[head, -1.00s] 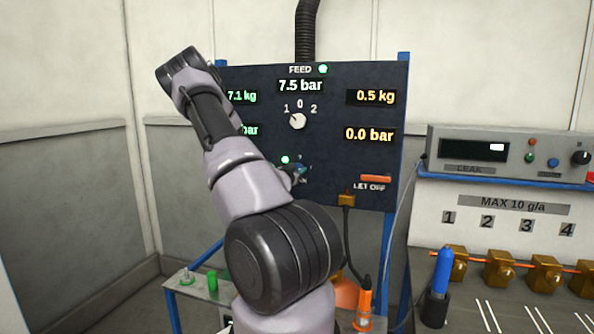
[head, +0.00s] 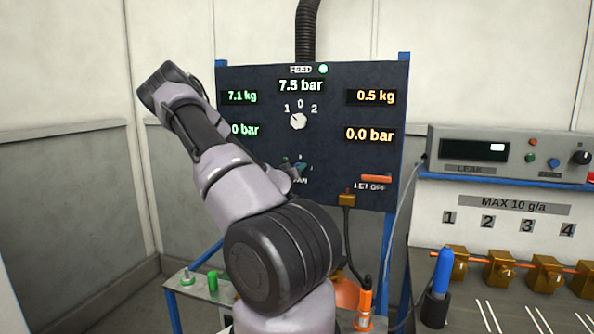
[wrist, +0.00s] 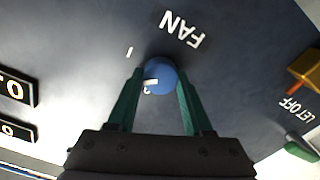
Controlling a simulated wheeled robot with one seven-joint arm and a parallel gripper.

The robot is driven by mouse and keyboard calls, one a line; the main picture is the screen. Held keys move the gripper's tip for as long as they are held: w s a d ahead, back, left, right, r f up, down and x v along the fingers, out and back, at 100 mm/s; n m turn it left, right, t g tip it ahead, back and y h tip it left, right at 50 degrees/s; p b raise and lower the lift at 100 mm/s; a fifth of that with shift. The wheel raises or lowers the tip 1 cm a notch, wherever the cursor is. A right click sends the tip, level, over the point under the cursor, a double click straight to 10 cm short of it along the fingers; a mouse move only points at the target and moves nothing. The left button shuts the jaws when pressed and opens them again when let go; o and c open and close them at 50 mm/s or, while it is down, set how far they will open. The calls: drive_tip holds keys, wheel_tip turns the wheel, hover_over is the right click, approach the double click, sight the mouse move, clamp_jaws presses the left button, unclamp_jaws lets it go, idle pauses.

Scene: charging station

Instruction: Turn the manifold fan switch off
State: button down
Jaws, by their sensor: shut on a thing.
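The fan switch is a round blue knob (wrist: 162,76) with a white mark on its face, on the dark panel (head: 340,110). The label FAN (wrist: 181,30) appears upside down above it in the wrist view. My gripper (wrist: 160,82) has its green fingers on both sides of the knob, shut on it. In the head view my arm covers much of the switch, with a bit of my gripper (head: 299,169) showing.
A white selector knob (head: 298,121) sits higher on the panel. An orange LET OFF bar (head: 376,179) and a brass block (head: 346,199) are to the right. A bench with a leak meter (head: 505,152) stands at the far right.

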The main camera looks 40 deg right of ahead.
drive_tip(key=shift+w+a+f+n, duration=0.1)
drive_tip(key=shift+n, duration=2.45)
drive_tip(key=shift+f+n, duration=0.1)
drive_tip(key=shift+n, duration=2.45)
drive_tip(key=shift+c, duration=1.5)
unclamp_jaws()
drive_tip(key=v, duration=1)
drive_tip(key=shift+s+a, duration=0.2)
drive_tip(key=shift+a, duration=0.15)
